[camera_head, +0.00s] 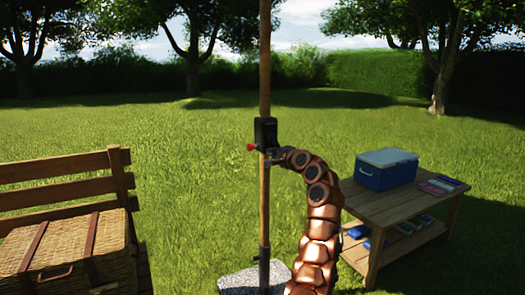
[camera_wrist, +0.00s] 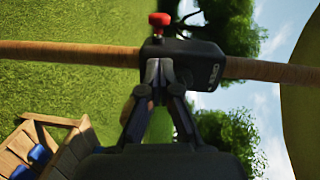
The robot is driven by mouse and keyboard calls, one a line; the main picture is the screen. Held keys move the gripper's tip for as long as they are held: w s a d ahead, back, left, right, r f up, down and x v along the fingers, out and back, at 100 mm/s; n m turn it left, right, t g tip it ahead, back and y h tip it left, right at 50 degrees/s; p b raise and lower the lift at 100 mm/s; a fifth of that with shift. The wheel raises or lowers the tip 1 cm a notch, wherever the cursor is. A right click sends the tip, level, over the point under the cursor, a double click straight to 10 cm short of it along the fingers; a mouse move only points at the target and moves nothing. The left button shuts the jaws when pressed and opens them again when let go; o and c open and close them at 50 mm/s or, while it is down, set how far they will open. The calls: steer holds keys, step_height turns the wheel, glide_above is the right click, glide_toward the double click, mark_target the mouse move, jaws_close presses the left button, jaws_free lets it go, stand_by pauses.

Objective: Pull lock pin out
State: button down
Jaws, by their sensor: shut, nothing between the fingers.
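A red-knobbed lock pin (camera_head: 250,147) sticks out of the left side of a black housing (camera_head: 265,133) on an upright wooden pole (camera_head: 264,75). In the wrist view the red pin (camera_wrist: 160,19) stands at the top edge of the black housing (camera_wrist: 215,73), with the pole (camera_wrist: 70,54) running across the picture. My gripper (camera_wrist: 158,72) is shut with nothing between its fingertips. The tips overlap the housing's near edge in the picture, below the red knob; I cannot tell whether they touch. In the head view my gripper (camera_head: 274,156) is partly hidden beside the pole.
A wooden table (camera_head: 371,206) at the right bears a blue cooler (camera_head: 387,172) with a white-edged lid. A wooden bench (camera_head: 62,168) with a wicker basket (camera_head: 68,250) stands at the left. The pole rises from a stone base (camera_head: 235,281). Open lawn lies behind.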

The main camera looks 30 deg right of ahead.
mark_target(261, 147)
steer(key=shift+w+f+p, duration=0.15)
steer(key=shift+w+p, duration=0.55)
steer(key=shift+w, duration=2.15)
steer(key=shift+w+f, duration=0.15)
steer(key=shift+w, duration=0.5)
steer(key=shift+w+d+p, duration=0.1)
steer(key=shift+w+p, duration=0.65)
steer(key=shift+p, duration=0.05)
steer(key=shift+w+f+p, duration=0.15)
steer(key=shift+w+p, duration=0.3)
steer(key=shift+w, duration=0.15)
steer(key=shift+a+f, duration=0.1)
steer(key=shift+a, duration=0.1)
